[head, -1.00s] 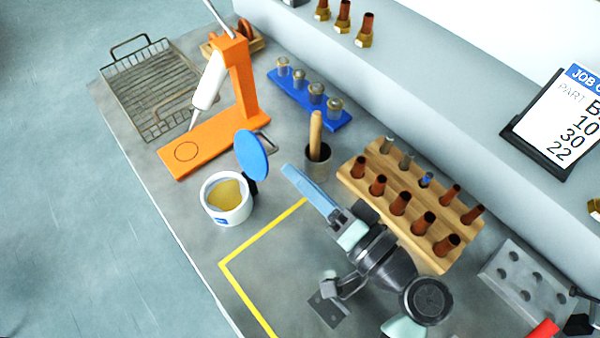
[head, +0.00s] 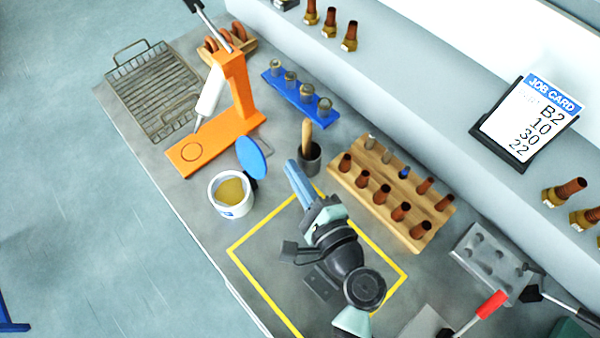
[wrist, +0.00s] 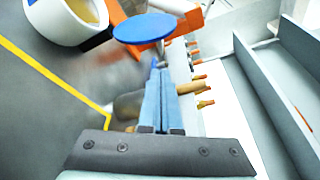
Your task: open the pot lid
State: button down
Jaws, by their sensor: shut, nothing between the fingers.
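The white pot (head: 231,195) stands on the grey bench, with yellowish-brown contents showing. Its blue lid (head: 252,157) stands raised and tilted at the pot's back right rim, off the opening. In the wrist view the pot (wrist: 62,22) is at the upper left and the blue lid (wrist: 144,28) at the top middle. My gripper (head: 291,166) has its blue fingers shut and empty, to the right of the lid and apart from it. In the wrist view the closed fingers (wrist: 157,78) point toward the lid.
A dark cup with a wooden-handled tool (head: 309,158) stands just beyond my fingers. An orange press (head: 233,100) is behind the pot. A wooden block of copper fittings (head: 392,190) is to the right. The yellow-outlined area (head: 262,262) has bare room at its left.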

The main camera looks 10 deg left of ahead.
aim_at(259, 153)
jog(key=x, duration=0.6)
jog(key=shift+p, duration=0.4)
jog(key=shift+s, duration=0.1)
jog(key=shift+s+a+r+n+b, duration=0.35)
jog(key=shift+s+r+n+b, duration=0.1)
jog(key=shift+r+n+b, duration=0.2)
jog(key=shift+d, duration=0.1)
